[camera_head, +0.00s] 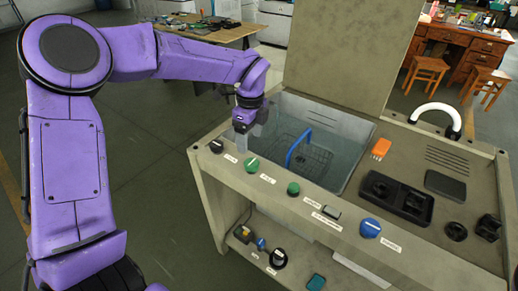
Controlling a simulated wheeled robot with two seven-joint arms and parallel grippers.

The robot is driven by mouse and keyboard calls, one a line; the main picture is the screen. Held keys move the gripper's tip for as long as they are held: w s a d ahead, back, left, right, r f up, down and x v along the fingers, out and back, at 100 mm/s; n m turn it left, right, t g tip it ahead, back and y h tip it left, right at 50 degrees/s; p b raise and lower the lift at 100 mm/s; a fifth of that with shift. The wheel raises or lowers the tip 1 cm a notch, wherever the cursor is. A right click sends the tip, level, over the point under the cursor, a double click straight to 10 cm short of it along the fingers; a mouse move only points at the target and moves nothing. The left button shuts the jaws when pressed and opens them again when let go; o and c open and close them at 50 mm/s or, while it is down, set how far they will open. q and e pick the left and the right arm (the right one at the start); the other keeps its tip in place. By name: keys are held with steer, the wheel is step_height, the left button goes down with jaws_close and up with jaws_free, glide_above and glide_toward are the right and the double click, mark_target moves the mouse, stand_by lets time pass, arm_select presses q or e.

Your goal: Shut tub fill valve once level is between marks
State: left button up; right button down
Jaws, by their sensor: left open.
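The tub (345,125) is a clear-walled tank set into the beige machine, with a wire basket (313,158) with a blue handle inside. I cannot make out level marks or the water level. Along the front panel are a black knob (215,146), a green knob (252,165), a smaller green knob (293,188) and a blue knob (370,228). Their labels are too small to read, so I cannot tell which is the fill valve. My left gripper (240,128) is open, pointing down by the tub's front left corner, close to the black and green knobs. My right gripper is out of view.
A raised panel (352,50) stands behind the tub. A lower shelf holds a black round part (278,258). Floor at left is clear.

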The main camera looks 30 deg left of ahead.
mark_target(252, 162)
arm_select(q)
steer(key=f, duration=0.1)
steer(key=f+p, duration=0.1)
steer(key=f, duration=0.1)
steer(key=shift+s+d+f, duration=0.1)
steer(key=shift+s+f, duration=0.1)
steer(key=shift+s, duration=0.05)
steer(key=f, duration=0.1)
steer(key=f+p, duration=0.1)
steer(key=f, duration=0.3)
steer(key=shift+w, duration=0.35)
steer(key=shift+f, duration=0.5)
steer(key=shift+s, duration=0.15)
steer(key=c, duration=1)
